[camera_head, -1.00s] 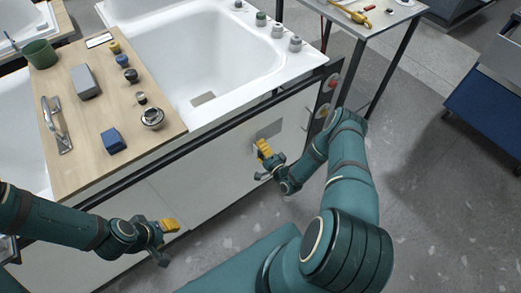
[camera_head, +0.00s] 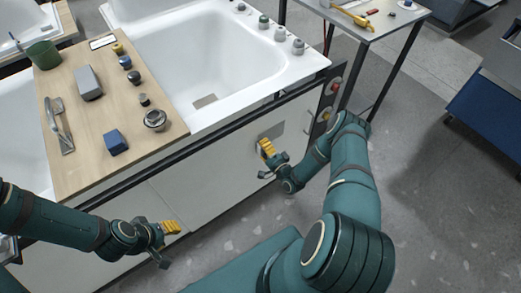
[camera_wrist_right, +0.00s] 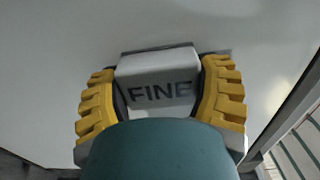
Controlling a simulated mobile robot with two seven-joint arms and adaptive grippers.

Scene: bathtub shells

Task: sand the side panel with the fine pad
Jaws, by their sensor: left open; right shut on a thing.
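The white side panel (camera_head: 222,165) forms the front of the tub, below its dark edge rail. My right gripper (camera_head: 266,150) is at the panel, and in the right wrist view its yellow fingers (camera_wrist_right: 160,98) are shut on a grey pad block marked FINE (camera_wrist_right: 160,90). The pad lies close against the panel; I cannot tell whether it touches. In the head view a grey patch shows on the panel (camera_wrist_right: 60,60) beside the right gripper. My left gripper (camera_head: 170,227) is open and empty, low in front of the panel's left part.
A wooden board (camera_head: 85,165) across the tub holds a grey block (camera_head: 88,83), a blue block (camera_head: 114,142), a metal handle (camera_head: 58,128), a green cup (camera_head: 43,54) and several knobs. A metal side table (camera_head: 375,22) stands at the back right.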

